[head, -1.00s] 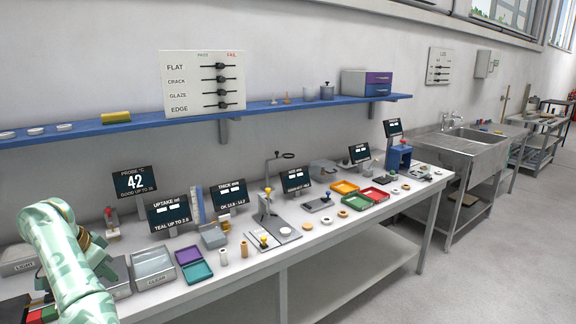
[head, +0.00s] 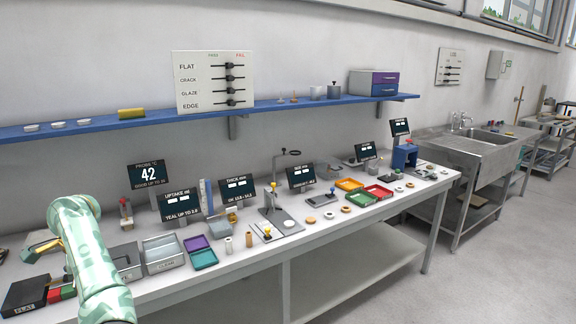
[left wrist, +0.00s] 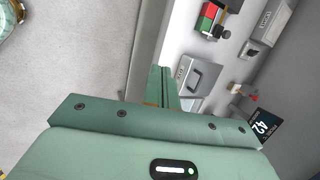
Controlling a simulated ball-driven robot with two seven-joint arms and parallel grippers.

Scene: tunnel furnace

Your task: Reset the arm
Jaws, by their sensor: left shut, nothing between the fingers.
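The fingers point toward the bench edge, with floor to the left and bench items to the right.
The long bench (head: 235,285) carries metal boxes (head: 163,255), purple (head: 195,243) and teal trays (head: 204,259), gauges and displays. A black box (head: 25,296) sits at the bench's left end. A blue shelf (head: 280,108) runs above. The floor (head: 500,270) at right is clear.

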